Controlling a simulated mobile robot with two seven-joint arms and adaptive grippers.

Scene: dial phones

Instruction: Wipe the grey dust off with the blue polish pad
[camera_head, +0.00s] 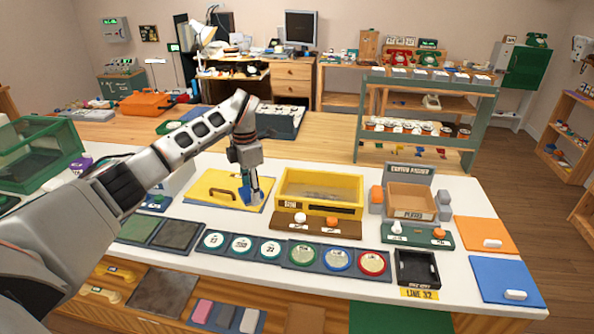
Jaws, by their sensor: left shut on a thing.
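My left gripper (252,182) reaches in from the left and points down, shut on the blue polish pad (250,197). The pad is small in view and partly covered by the fingers. It is at the right side of a yellow panel (212,188) with a brown handle; I cannot tell whether it touches the panel. I cannot make out grey dust for certain. My right gripper is not in view.
Round dials (303,255) line the white counter in front. A black tray (416,268), a wooden box (409,200) and orange (487,234) and blue (505,281) mats lie right. A green glass case (40,157) stands left. A green-framed shelf (420,125) rises behind.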

